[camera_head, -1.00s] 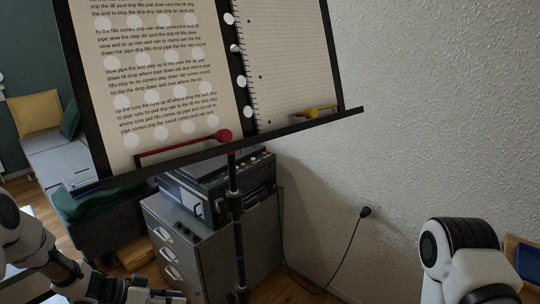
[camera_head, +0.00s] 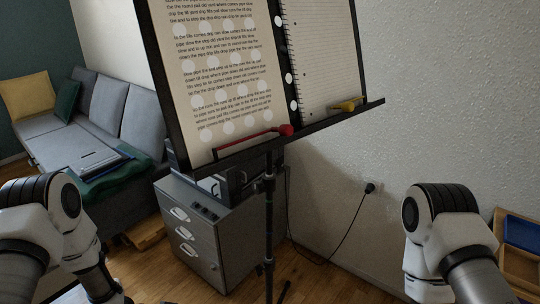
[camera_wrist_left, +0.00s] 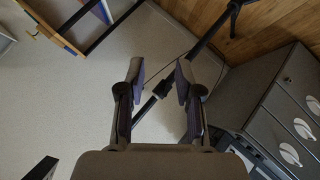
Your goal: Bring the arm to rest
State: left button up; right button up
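My left gripper (camera_wrist_left: 158,78) shows in the left wrist view with its two dark fingers apart, so it is open. No object is held between the fingers; a dark pole (camera_wrist_left: 207,38) runs diagonally behind them. In the head view my left arm (camera_head: 50,225) is bent at the left edge and its lower part runs out of the bottom of the picture, with the gripper hidden. My right arm (camera_head: 445,230) is bent at the lower right, and its gripper is out of view.
A black music stand (camera_head: 330,121) holds a printed sheet (camera_head: 215,65) and a spiral notebook (camera_head: 318,60). A red clip (camera_head: 286,130) and a yellow clip (camera_head: 349,105) sit on its ledge. A grey drawer cabinet (camera_head: 205,240), a sofa (camera_head: 75,145) and a wooden tray (camera_head: 517,262) are around.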

pick_arm(q)
jog(key=s+f+n+g+y+p, duration=0.1)
jog(key=s+f+n+y+p, duration=0.2)
jog(key=s, duration=0.8)
jog(key=s+a+r+n+g+y, duration=0.1)
jog(key=s+a+g+y, duration=0.1)
jog(key=s+a+y, duration=0.4)
jog(key=s+a, duration=0.2)
jog(key=s, duration=0.2)
jog(key=shift+y, duration=0.4)
